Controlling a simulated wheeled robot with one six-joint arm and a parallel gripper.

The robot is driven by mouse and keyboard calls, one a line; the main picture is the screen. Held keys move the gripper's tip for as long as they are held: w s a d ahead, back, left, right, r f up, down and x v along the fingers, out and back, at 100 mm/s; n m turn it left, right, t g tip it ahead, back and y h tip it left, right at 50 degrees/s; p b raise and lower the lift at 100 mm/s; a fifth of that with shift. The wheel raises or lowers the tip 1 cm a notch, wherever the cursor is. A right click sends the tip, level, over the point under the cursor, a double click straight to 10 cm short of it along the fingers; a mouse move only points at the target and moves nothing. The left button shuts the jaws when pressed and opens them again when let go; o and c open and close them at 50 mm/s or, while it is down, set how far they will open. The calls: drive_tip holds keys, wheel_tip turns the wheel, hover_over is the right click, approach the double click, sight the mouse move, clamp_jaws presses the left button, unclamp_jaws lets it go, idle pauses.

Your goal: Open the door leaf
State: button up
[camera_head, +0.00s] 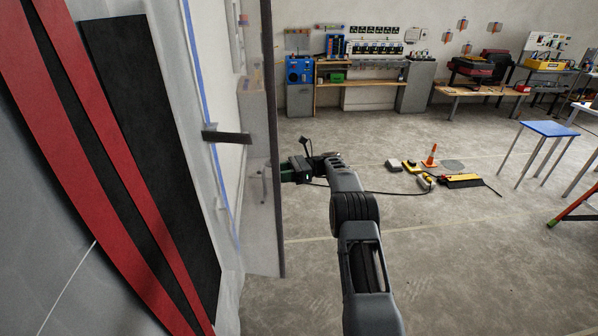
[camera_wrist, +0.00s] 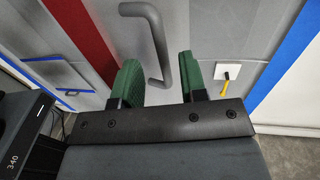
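The door leaf (camera_head: 262,215) shows nearly edge-on as a tall pale panel with a dark edge, left of my gripper (camera_head: 290,172). In the wrist view, a curved grey bar handle (camera_wrist: 158,42) stands out from a grey surface. My gripper (camera_wrist: 160,78) has its two green fingers spread apart. The lower part of the handle shows in the gap between them. I cannot tell whether the fingers touch it or how deep it sits. In the head view the fingertips are partly hidden at the panel's edge.
A grey wall with red and black stripes (camera_head: 100,130) is close on the left. A dark bracket (camera_head: 227,137) sits near the panel. A blue-topped table (camera_head: 551,129) stands right. The near floor is clear.

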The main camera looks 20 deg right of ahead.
drive_tip(key=d+p, duration=0.1)
drive_tip(key=d, duration=0.7)
drive_tip(key=shift+d+p, duration=0.2)
drive_tip(key=shift+p, duration=0.2)
